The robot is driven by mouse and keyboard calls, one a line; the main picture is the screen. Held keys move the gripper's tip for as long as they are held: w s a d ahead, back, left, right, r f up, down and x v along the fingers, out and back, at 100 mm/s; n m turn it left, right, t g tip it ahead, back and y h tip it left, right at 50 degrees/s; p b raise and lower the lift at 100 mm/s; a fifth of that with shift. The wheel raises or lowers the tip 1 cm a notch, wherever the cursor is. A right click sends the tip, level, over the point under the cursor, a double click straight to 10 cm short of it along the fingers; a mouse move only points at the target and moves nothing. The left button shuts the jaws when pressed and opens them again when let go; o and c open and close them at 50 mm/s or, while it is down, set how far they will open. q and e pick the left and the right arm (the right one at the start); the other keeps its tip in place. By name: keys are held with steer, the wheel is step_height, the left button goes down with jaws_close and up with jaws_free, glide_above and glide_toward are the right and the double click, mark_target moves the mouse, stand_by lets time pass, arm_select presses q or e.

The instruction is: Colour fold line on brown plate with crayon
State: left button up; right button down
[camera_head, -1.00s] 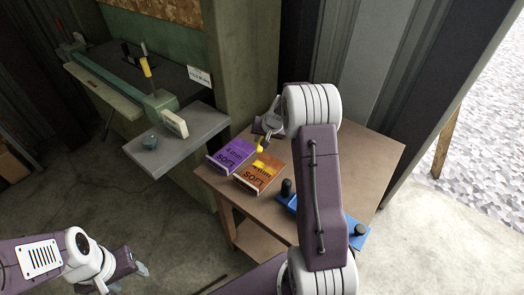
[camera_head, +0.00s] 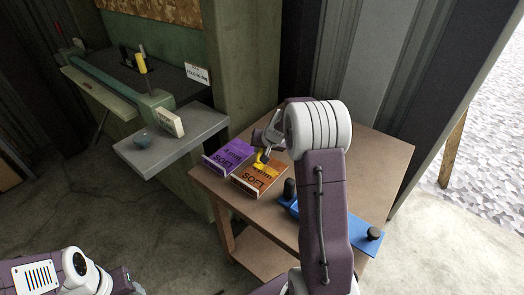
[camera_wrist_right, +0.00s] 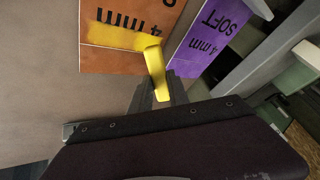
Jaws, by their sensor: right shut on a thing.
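My right gripper (camera_head: 266,153) is over the plate's far part, shut on a yellow crayon. In the right wrist view the crayon (camera_wrist_right: 157,72) sticks out from the jaws, its end at the edge of the brown plate (camera_wrist_right: 108,60). A yellow band (camera_wrist_right: 120,32) runs across that plate there. Whether the crayon touches the plate is unclear. My left gripper (camera_head: 138,288) is barely in view at the bottom left, its jaws unclear.
A blue tool with black knobs (camera_head: 347,232) lies on the table (camera_head: 385,165) at the right, partly behind my right arm. A grey shelf (camera_head: 165,152) left of the table bears a pale block (camera_head: 169,123) and a bluish round thing (camera_head: 142,138). A green bench machine stands behind.

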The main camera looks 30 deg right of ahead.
steer(key=shift+f+b, duration=0.6)
steer(key=shift+b, duration=0.05)
stand_by(0.8)
